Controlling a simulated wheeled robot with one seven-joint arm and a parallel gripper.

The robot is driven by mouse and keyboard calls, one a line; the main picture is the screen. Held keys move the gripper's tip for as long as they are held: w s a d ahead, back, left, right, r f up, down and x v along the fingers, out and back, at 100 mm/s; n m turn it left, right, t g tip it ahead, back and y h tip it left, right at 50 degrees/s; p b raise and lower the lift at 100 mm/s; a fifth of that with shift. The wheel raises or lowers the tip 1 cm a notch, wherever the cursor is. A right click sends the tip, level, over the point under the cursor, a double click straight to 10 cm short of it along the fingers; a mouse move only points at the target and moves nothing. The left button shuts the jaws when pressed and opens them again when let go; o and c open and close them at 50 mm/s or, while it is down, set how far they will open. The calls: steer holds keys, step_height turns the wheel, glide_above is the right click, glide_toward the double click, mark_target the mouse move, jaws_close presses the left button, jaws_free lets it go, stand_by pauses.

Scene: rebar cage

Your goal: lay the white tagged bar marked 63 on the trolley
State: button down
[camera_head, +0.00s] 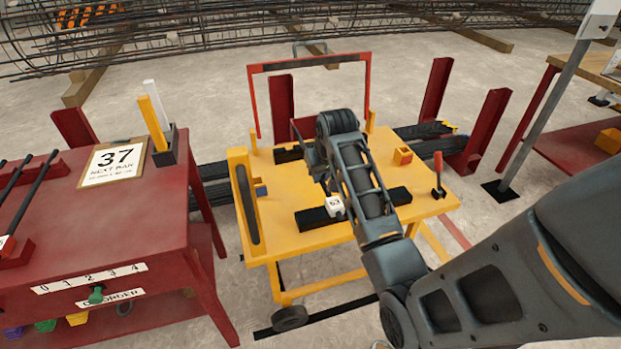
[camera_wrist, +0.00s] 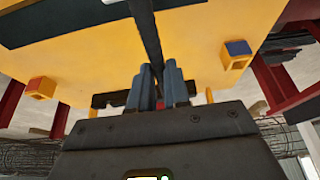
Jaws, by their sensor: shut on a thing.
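The bar (camera_wrist: 145,28) is dark, and it runs between the blue-grey fingers of my gripper (camera_wrist: 158,88) in the wrist view. Its white tag marked 63 (camera_head: 335,206) shows in the head view, over the front black pad of the yellow trolley (camera_head: 290,238). My gripper is shut on the bar above the trolley top; in the head view my arm hides most of the bar and the fingers. I cannot tell whether the bar touches the pads.
A red table (camera_head: 150,240) with a board reading 37 (camera_head: 113,162) stands at left. A red frame (camera_head: 308,62) rises behind.

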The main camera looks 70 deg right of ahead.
steer(key=shift+w+d+f+b, duration=0.15)
steer(key=shift+w+d+f, duration=0.55)
steer(key=shift+w+f, duration=0.55)
steer(key=shift+w+d+f+b, duration=0.1)
steer(key=shift+w+d+f, duration=0.7)
steer(key=shift+f, duration=0.75)
steer(key=shift+w+d+f+b, duration=0.15)
steer(key=shift+w+d+f, duration=0.5)
steer(key=shift+w+f, duration=0.6)
steer(key=shift+s+f, duration=0.2)
steer(key=c, duration=1.6)
jaws_free()
steer(key=shift+f, duration=0.15)
steer(key=o, duration=0.5)
